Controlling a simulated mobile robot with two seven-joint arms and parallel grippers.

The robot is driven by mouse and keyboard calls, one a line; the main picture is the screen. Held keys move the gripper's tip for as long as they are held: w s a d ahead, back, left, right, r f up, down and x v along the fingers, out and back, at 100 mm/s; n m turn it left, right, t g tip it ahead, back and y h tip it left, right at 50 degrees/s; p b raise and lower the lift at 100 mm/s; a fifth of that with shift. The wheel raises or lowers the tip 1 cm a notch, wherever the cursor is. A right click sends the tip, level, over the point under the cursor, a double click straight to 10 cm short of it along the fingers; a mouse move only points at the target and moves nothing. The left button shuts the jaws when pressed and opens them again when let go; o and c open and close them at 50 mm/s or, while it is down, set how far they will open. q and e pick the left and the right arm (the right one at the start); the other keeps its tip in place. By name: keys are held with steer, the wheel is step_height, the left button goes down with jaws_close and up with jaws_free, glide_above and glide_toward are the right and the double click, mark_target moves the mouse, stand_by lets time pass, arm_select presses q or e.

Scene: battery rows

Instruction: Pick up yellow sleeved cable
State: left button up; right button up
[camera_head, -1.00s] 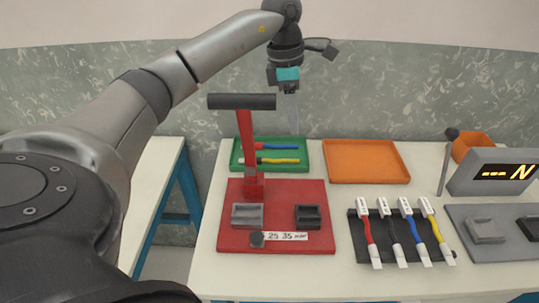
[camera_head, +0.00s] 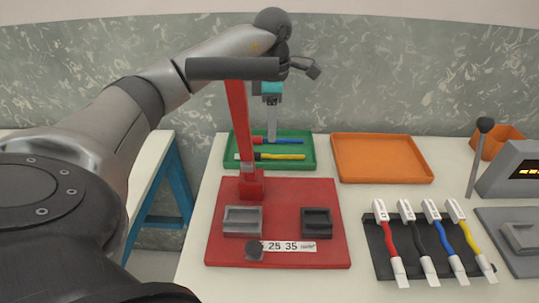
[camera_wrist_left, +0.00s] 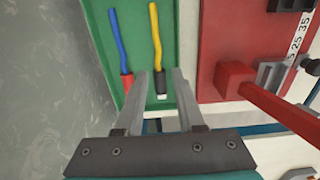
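The yellow sleeved cable (camera_head: 285,156) lies in the green tray (camera_head: 231,162), with a dark sleeve and a pale tip at its left end. In the left wrist view the yellow cable (camera_wrist_left: 155,35) runs up the tray, its dark end pointing toward me. My left gripper (camera_head: 271,140) points down over the tray. Its two fingers (camera_wrist_left: 159,72) are apart and seem empty, with the cable's dark end showing between them. I cannot tell the height left between fingertips and cable. A blue cable with a red end (camera_head: 288,141) lies beside it. My right gripper is not in view.
A red press with a tall lever (camera_head: 240,120) stands in front of the tray, its black handle (camera_head: 232,68) near my left arm. An empty orange tray (camera_head: 382,158) is to the right. A dark rack (camera_head: 381,258) holds several cables.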

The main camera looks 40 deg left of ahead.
mark_target(270, 154)
arm_select(q)
steer(key=shift+f+b, duration=0.35)
steer(key=shift+f, duration=1)
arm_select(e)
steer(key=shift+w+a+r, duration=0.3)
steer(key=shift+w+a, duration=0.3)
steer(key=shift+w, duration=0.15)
arm_select(q)
steer(key=shift+a+f+b, duration=0.25)
steer(key=shift+f+b, duration=0.25)
steer(key=shift+f, duration=0.55)
steer(key=shift+s+a+f+b, duration=0.1)
steer(key=shift+f+b, duration=0.25)
steer(key=shift+f, duration=1.1)
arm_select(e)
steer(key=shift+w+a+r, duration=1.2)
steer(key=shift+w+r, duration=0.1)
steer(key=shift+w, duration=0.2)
arm_select(q)
jaws_close()
